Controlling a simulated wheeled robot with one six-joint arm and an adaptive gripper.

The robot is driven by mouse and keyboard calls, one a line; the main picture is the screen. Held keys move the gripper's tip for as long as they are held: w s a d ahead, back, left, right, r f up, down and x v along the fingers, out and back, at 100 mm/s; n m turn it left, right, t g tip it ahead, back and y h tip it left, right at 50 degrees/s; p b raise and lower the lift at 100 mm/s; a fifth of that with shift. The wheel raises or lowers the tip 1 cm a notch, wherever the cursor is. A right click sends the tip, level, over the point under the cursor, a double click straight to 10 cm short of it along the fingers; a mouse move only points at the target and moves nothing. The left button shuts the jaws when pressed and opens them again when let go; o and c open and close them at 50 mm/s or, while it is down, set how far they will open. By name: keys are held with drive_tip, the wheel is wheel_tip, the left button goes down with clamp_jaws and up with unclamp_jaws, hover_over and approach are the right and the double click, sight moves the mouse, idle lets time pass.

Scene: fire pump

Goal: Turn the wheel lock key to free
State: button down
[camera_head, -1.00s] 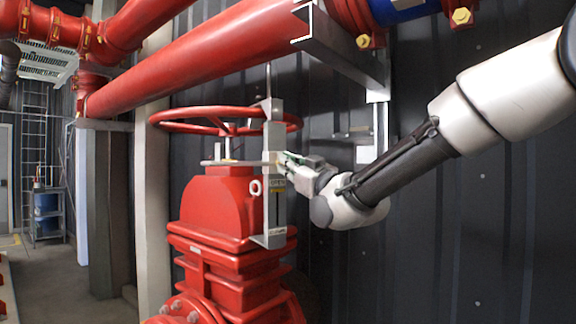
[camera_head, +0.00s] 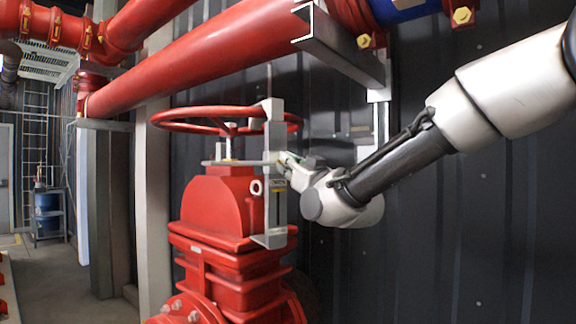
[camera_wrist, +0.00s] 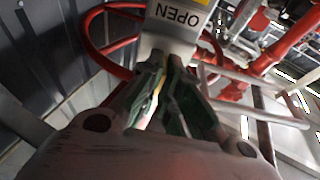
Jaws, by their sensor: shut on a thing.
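The red handwheel (camera_head: 190,118) sits on top of the red valve body (camera_head: 215,210). An upright grey lock bracket (camera_head: 274,215) stands against the right side of the wheel; in the wrist view its plate (camera_wrist: 178,18) carries an upside-down "OPEN" label. My gripper (camera_head: 283,160) is at the right side of the bracket, at mid height, just below the wheel rim. In the wrist view its green-padded fingers (camera_wrist: 165,72) are closed together at the lower edge of the bracket plate. The wheel lock key is mostly hidden between them; a narrow yellowish strip shows there.
A large red pipe (camera_head: 200,60) runs above the wheel, with a grey support beam (camera_head: 340,50) to its right. A dark corrugated wall (camera_head: 480,220) stands behind my arm. Open floor (camera_head: 65,285) lies at the left.

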drive_tip(key=c, duration=1.6)
unclamp_jaws()
drive_tip(key=shift+c, duration=0.2)
drive_tip(key=v, duration=1.2)
